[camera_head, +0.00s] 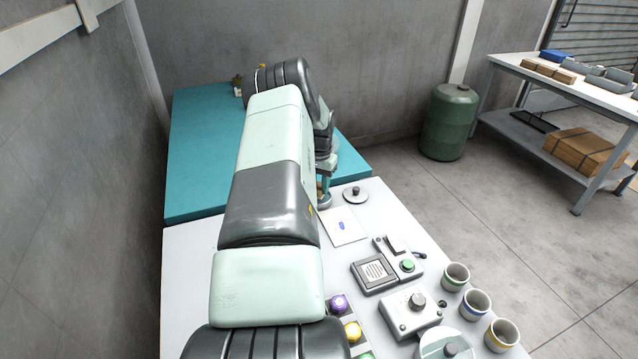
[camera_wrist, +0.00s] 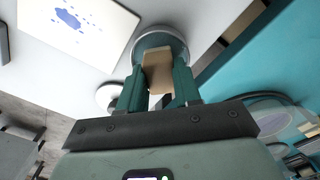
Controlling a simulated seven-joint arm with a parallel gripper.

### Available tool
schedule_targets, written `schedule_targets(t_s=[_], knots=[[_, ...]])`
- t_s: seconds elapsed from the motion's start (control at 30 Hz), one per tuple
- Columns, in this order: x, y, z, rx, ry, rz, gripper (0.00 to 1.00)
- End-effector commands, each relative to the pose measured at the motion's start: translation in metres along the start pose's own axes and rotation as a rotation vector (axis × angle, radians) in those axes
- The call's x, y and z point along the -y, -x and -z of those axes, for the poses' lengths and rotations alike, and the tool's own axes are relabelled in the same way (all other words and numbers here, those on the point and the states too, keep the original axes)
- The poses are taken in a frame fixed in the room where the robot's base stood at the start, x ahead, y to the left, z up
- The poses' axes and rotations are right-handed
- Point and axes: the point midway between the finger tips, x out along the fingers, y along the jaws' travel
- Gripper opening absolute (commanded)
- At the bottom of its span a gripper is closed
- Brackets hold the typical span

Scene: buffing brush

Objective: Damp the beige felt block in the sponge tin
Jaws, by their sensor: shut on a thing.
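The beige felt block (camera_wrist: 158,72) is held between the two teal fingers of my gripper (camera_wrist: 160,92) in the wrist view. The round grey sponge tin (camera_wrist: 162,36) lies right beyond the block, and the block's far end overlaps the tin's opening. I cannot tell whether the block touches the sponge inside, which is mostly hidden. In the head view the tin (camera_head: 325,203) stands near the far end of the white table, under my gripper, with my arm hiding much around it. A round lid with a dark knob (camera_head: 355,194) lies to its right.
A white card with a blue mark (camera_head: 345,226) lies in front of the tin. Nearer are a grey device with a green button (camera_head: 407,265), a grey box with a knob (camera_head: 411,311) and several banded cups (camera_head: 456,276). A teal surface (camera_head: 204,150) adjoins behind.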

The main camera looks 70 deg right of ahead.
Motion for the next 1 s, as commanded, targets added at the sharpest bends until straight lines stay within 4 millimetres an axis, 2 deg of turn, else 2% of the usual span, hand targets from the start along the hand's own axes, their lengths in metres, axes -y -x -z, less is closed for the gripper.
schedule_targets(t_s=[1.0], knots=[[0.0001,-0.0057,0.0003,0.000,0.000,0.000,0.06]])
